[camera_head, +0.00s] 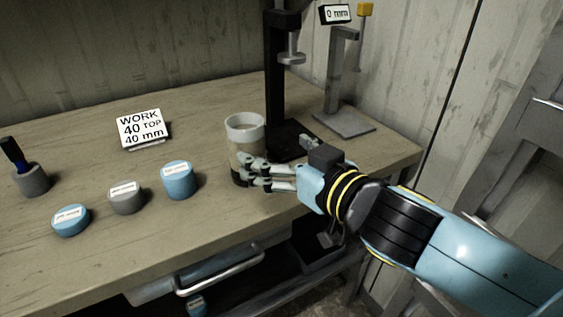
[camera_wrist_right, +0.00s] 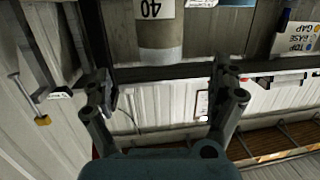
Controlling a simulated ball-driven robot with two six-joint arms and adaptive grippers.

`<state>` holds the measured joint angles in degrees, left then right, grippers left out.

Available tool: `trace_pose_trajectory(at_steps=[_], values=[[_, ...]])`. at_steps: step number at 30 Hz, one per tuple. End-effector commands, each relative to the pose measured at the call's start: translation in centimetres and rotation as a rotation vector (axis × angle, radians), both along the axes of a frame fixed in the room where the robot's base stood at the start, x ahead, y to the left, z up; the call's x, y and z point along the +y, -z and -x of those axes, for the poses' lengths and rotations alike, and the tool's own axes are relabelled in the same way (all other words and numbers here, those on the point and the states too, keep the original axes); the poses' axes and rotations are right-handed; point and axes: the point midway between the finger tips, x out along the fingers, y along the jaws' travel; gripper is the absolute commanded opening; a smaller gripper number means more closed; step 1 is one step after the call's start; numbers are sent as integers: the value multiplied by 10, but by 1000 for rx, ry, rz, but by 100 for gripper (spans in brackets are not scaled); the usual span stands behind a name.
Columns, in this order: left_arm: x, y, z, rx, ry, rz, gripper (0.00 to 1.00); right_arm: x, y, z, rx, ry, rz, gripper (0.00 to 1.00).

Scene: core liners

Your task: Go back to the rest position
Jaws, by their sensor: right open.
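My right gripper (camera_head: 252,174) is over the front part of the workbench, its fingers pointing left. In the head view they overlap the lower part of a cream and grey cylinder (camera_head: 246,134) with a pale rim and dark base. In the right wrist view my right gripper (camera_wrist_right: 165,85) has its fingers wide apart with nothing held between them. A cylinder marked 40 (camera_wrist_right: 158,38) shows beyond the fingertips there, with clear space on both sides. My left gripper is in neither view.
On the workbench (camera_head: 85,180), a black stand (camera_head: 277,75) and grey gauge stand (camera_head: 338,85) rise behind the gripper. A sign (camera_head: 142,128), blue block (camera_head: 178,180), grey block (camera_head: 126,198), low blue block (camera_head: 70,220) and grey holder (camera_head: 32,180) stand left. A drawer handle (camera_head: 220,272) juts below.

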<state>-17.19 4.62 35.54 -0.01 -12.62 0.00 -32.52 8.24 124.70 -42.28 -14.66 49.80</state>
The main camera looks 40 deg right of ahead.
Motion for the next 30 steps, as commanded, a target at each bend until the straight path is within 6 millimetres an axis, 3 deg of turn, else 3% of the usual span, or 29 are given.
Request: trace_pose_trajectory(at_steps=[22, 26, 30], values=[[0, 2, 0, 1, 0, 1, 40, -4, -1, 7, 18, 23, 2, 94], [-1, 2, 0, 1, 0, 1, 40, -22, 11, 16, 146, 124, 15, 94], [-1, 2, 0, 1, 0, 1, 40, -33, 39, 45, 424, 202, 26, 94]])
